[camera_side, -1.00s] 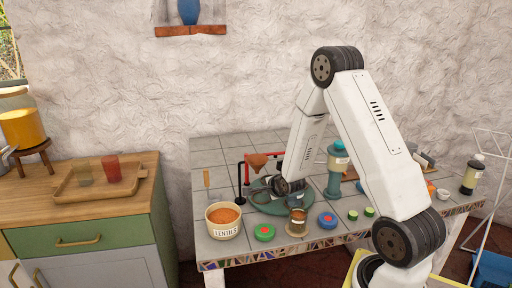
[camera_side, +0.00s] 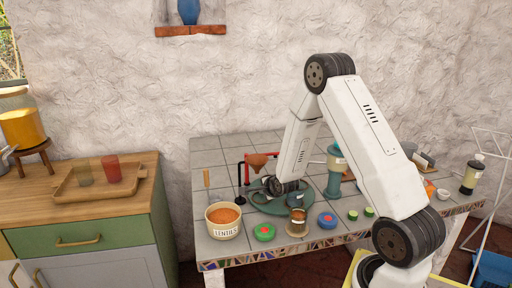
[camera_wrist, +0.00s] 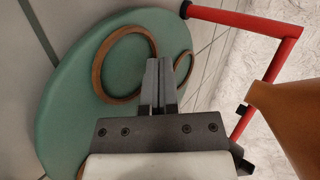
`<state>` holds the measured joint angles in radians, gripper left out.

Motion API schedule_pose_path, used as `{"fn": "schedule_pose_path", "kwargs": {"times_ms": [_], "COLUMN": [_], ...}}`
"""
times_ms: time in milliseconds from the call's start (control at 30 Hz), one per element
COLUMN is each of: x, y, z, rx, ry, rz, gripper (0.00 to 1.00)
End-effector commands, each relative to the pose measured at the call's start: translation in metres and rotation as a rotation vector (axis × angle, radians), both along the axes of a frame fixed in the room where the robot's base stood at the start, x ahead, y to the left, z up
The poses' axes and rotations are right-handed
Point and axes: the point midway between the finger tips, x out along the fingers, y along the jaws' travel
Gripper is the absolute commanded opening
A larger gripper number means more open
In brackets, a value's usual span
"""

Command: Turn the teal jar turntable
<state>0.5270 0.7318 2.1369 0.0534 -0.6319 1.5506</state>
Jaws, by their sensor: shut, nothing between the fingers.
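The teal turntable (camera_side: 268,207) is a round disc lying on the tiled counter, partly hidden by my arm in the side view. In the wrist view the turntable (camera_wrist: 72,105) fills the left, with a brown ring (camera_wrist: 101,72) on its top and a second ring (camera_wrist: 188,66) partly behind my fingers. My gripper (camera_wrist: 161,62) is shut and empty, its fingertips over the disc between the two rings. I cannot tell whether the tips touch the disc or a ring. The fingers are hard to make out in the side view.
A red stand (camera_wrist: 245,25) with a brown funnel (camera_wrist: 290,120) is close to my gripper.

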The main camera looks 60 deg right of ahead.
Motion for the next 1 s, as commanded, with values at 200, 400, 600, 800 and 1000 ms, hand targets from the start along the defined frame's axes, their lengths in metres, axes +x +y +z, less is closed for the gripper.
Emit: {"fn": "schedule_pose_path", "kwargs": {"times_ms": [200,400,600,800,1000], "x": [0.0044,0.0077,0.0108,0.0111,0.0111], "y": [-0.0027,-0.0058,-0.0084,-0.0096,-0.0096], "z": [-0.0002,-0.0004,-0.0004,-0.0005,-0.0005], "rx": [0.001,0.001,0.0,0.002,0.002], "ry": [0.0,-0.001,-0.001,0.0,0.0], "rz": [-0.072,-0.138,-0.196,-0.22,-0.22], "gripper": [0.0,0.0,0.0,0.0,0.0]}}
